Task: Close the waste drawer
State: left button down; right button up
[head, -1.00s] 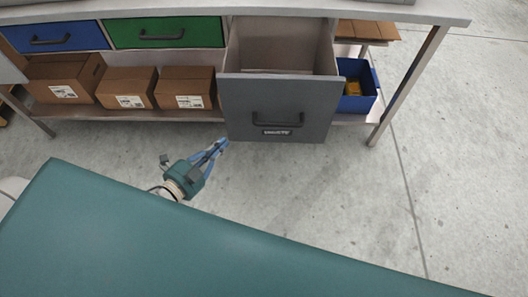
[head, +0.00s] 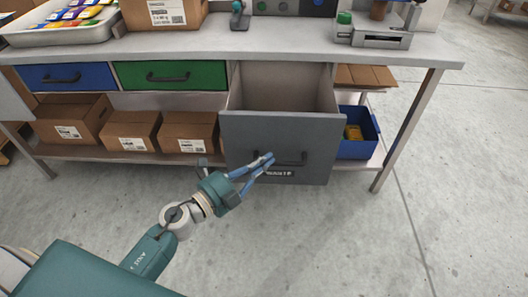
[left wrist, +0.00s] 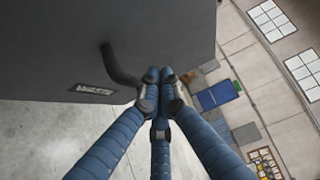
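The waste drawer (head: 290,140) is a deep grey drawer pulled out from under the bench, its open top showing an empty-looking inside. Its front carries a dark handle and a label reading WASTE; the front fills the upper left of the left wrist view (left wrist: 60,45). My left gripper (head: 270,158) is in front of the drawer front, over the handle in the head view. In the left wrist view its blue fingertips (left wrist: 160,74) are together with nothing between them, just right of the handle (left wrist: 120,66). Whether they touch the drawer is unclear. My right gripper is out of view.
Closed blue (head: 65,77) and green (head: 172,75) drawers are left of the waste drawer. Cardboard boxes (head: 130,131) sit on the lower shelf, with a blue bin (head: 358,148) right of the drawer. A bench leg (head: 405,130) stands farther right. The floor in front is clear.

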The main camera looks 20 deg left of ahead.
pick_arm(q)
jog(key=shift+w+a, duration=0.25)
jog(key=shift+w, duration=0.45)
jog(key=shift+w+a, duration=0.25)
jog(key=shift+w, duration=0.4)
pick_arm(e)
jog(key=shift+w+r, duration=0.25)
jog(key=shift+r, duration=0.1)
